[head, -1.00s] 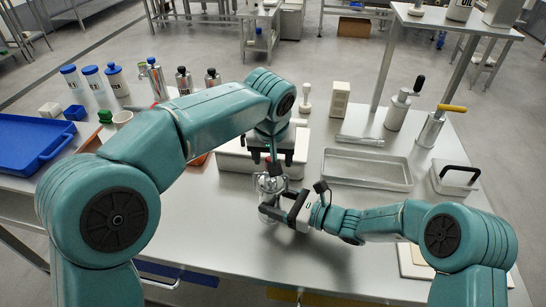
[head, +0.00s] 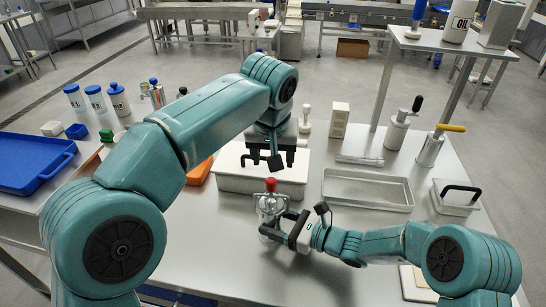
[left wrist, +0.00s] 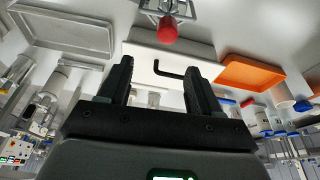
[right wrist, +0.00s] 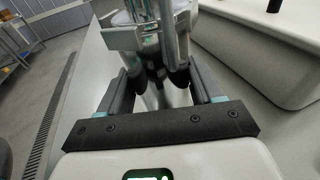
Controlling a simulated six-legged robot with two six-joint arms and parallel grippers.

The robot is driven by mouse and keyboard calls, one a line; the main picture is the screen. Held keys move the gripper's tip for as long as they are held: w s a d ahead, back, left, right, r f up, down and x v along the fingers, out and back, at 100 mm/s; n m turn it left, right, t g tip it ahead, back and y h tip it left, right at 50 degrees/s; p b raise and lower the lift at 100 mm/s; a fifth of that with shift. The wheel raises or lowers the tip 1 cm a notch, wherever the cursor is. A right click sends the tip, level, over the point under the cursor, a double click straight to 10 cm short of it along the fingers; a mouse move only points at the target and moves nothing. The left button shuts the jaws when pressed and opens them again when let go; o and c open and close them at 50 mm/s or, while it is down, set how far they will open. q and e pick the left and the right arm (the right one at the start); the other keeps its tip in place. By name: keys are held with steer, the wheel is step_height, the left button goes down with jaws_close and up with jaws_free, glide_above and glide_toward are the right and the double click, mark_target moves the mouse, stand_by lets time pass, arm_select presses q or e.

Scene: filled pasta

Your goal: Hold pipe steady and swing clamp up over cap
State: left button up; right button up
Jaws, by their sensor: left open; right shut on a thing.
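The metal pipe piece (head: 268,212) stands upright near the table's middle with a red cap or knob (head: 271,184) at its top. The red knob also shows in the left wrist view (left wrist: 168,29). My right gripper (head: 276,224) is shut on the pipe low down; in the right wrist view the metal pipe (right wrist: 158,92) stands between the fingers. My left gripper (head: 266,163) is open and empty, above and behind the red knob. In the left wrist view nothing lies between its fingers (left wrist: 163,75). The clamp cannot be made out clearly from the other metal parts.
A white box (head: 240,182) with a black handle stands behind the pipe. A metal tray (head: 367,190) and a smaller lidded pan (head: 455,197) are to the right. A blue tray (head: 30,165) and an orange tray (head: 199,172) are to the left.

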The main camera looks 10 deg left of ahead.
steer(key=shift+r, duration=0.25)
stand_by(0.4)
steer(key=o, duration=1.3)
